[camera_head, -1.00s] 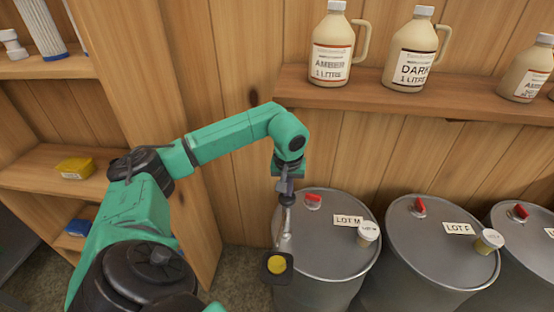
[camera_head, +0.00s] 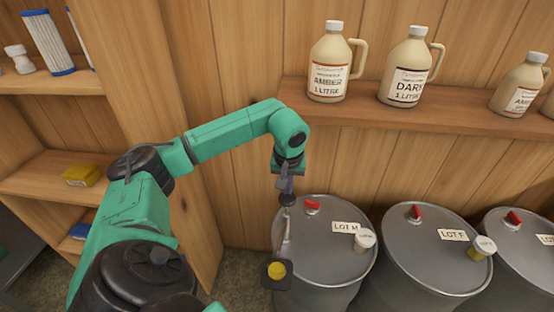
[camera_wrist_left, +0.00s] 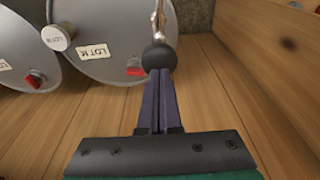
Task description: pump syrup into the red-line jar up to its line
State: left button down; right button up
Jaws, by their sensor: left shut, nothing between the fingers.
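My left gripper (camera_head: 286,187) is shut and empty, pointing down just above the black knob (camera_head: 288,201) of a metal lever. In the left wrist view the shut fingers (camera_wrist_left: 160,76) meet the black knob (camera_wrist_left: 158,58); whether they press on it I cannot tell. The metal lever (camera_head: 283,228) runs down beside the LOT M drum (camera_head: 320,262). Below it is a dark square piece with a yellow disc (camera_head: 276,270); whether this is a jar seen from above I cannot tell. I cannot make out a red-line jar. My right gripper is not in view.
The LOT F drum (camera_head: 415,262) and a third drum (camera_head: 528,240) stand to the right, with red caps on top. Amber (camera_head: 329,70) and dark (camera_head: 410,70) jugs stand on the wall shelf above. A wooden shelf unit (camera_head: 50,178) is at left.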

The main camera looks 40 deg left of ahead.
pick_arm(q)
jog(key=shift+f+b, duration=1.05)
jog(key=shift+f, duration=0.4)
jog(key=shift+r+p, duration=1.2)
jog(key=shift+r, duration=0.25)
notch_tip(320, 180, up, 6)
jog(key=p, duration=0.5)
